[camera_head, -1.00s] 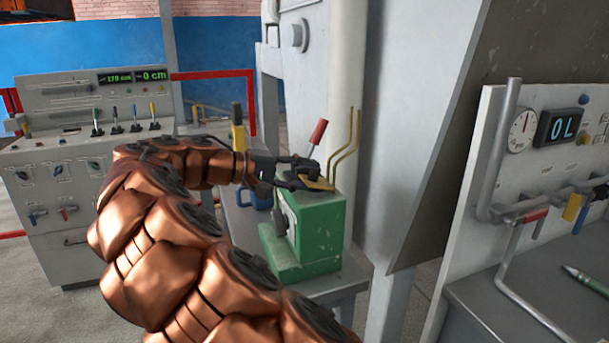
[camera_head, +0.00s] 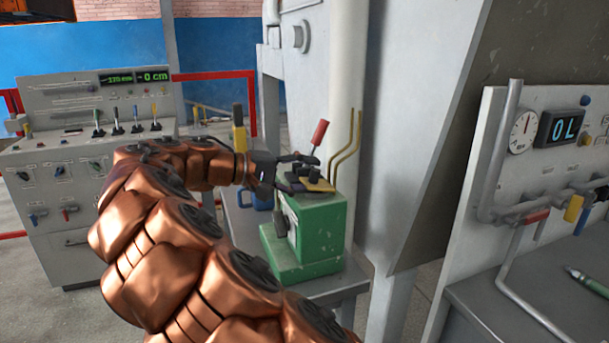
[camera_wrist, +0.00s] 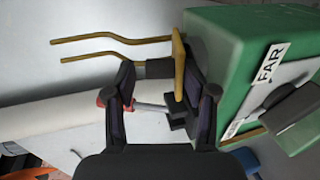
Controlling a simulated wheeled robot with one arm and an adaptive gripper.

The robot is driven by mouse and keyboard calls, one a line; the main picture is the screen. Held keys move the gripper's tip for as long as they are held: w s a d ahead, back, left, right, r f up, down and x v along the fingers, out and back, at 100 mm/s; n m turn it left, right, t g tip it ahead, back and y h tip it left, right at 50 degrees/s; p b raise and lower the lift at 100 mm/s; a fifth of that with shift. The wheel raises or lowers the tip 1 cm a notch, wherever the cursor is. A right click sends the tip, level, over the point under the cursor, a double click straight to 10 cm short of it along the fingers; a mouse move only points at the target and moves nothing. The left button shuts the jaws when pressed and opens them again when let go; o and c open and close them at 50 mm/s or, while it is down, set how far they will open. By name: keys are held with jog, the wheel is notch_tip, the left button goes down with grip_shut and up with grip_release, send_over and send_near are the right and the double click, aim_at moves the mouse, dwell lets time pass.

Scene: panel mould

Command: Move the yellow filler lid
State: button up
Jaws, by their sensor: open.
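The yellow filler lid (camera_head: 320,186) lies on top of the green pump box (camera_head: 322,230) in the head view. In the wrist view the lid (camera_wrist: 179,62) shows edge-on as a thin yellow plate against the green box (camera_wrist: 225,50). A dark knob (camera_wrist: 157,68) stands out from the lid. My gripper (camera_head: 297,173) is open at the top of the box, one finger above the other in the head view. In the wrist view my gripper (camera_wrist: 163,82) has its fingers spread either side of the knob; I cannot tell whether they touch anything.
A red-handled lever (camera_head: 319,132) rises close behind my gripper. Two bent brass-coloured rods (camera_head: 349,150) stand behind the box. A control console (camera_head: 85,150) stands at left, a gauge panel (camera_head: 540,160) at right.

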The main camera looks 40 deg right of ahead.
jog(key=shift+a, duration=0.1)
jog(key=v, duration=0.8)
dwell(0.8)
jog(key=s+d+f+t+y+p, duration=0.1)
jog(key=s+f+y+p, duration=0.15)
jog(key=s, duration=0.55)
jog(key=s+f+y+p, duration=0.1)
jog(key=s+f+y, duration=0.25)
jog(key=s, duration=0.35)
jog(key=s+a+f+n+t+y+p, duration=0.1)
jog(key=s+a+f+y, duration=0.2)
jog(key=s+a+f, duration=0.1)
jog(key=shift+s+a+f+n+y+p, duration=0.15)
jog(key=shift+s+a+n+y+p, duration=0.2)
jog(key=shift+s, duration=0.35)
jog(key=s+a+f+y, duration=0.1)
jog(key=s+a+f, duration=0.1)
jog(key=s+a, duration=0.1)
jog(key=s+a+f+n+y+p, duration=0.1)
jog(key=s+a+f+y, duration=0.1)
jog(key=a, duration=0.3)
jog(key=s+a+f+n+t+y+p, duration=0.1)
jog(key=s+a+f, duration=0.2)
jog(key=s+a, duration=0.1)
jog(key=shift+s+a+f+y, duration=0.15)
jog(key=shift+a+y, duration=0.2)
jog(key=shift+a, duration=0.2)
jog(key=shift+c, duration=0.2)
